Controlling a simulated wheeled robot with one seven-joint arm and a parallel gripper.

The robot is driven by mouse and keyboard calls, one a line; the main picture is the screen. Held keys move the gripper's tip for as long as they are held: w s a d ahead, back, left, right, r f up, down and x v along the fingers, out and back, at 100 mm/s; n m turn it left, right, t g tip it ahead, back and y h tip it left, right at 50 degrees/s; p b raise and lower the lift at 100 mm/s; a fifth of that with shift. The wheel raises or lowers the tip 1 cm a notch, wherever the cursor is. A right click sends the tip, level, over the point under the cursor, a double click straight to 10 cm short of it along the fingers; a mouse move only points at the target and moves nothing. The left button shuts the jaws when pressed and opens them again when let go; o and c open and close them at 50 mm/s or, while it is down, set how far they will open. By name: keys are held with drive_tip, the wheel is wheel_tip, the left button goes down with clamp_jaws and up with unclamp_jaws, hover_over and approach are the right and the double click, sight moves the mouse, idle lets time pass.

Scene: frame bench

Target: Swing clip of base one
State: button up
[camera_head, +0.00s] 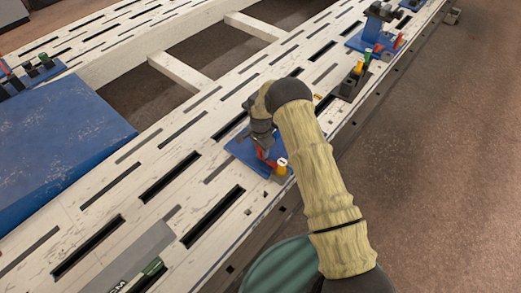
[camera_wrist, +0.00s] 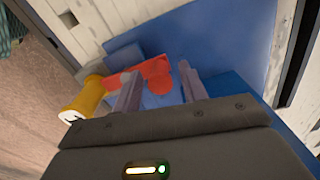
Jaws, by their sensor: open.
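A blue base (camera_head: 240,148) lies on the slotted bench beneath my gripper (camera_wrist: 160,92). In the wrist view its blue plate (camera_wrist: 215,45) fills the middle. A red clip (camera_wrist: 148,70) lies on it, just beyond and partly between my two open fingers. I cannot tell whether a finger touches it. The red clip also shows small in the head view (camera_head: 262,156). A yellow cylinder (camera_wrist: 82,102) with a white marked end is left of the fingers; I cannot read its mark surely. My wrist hides part of the base in the head view.
Another blue base (camera_head: 367,40) with red and yellow parts stands farther along the bench (camera_head: 105,187). A large blue panel (camera_head: 50,140) lies at left. A green-ended tool (camera_head: 150,268) lies near the front.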

drive_tip(key=shift+c, duration=0.3)
drive_tip(key=shift+s+a, duration=0.1)
drive_tip(key=shift+a, duration=0.1)
clamp_jaws()
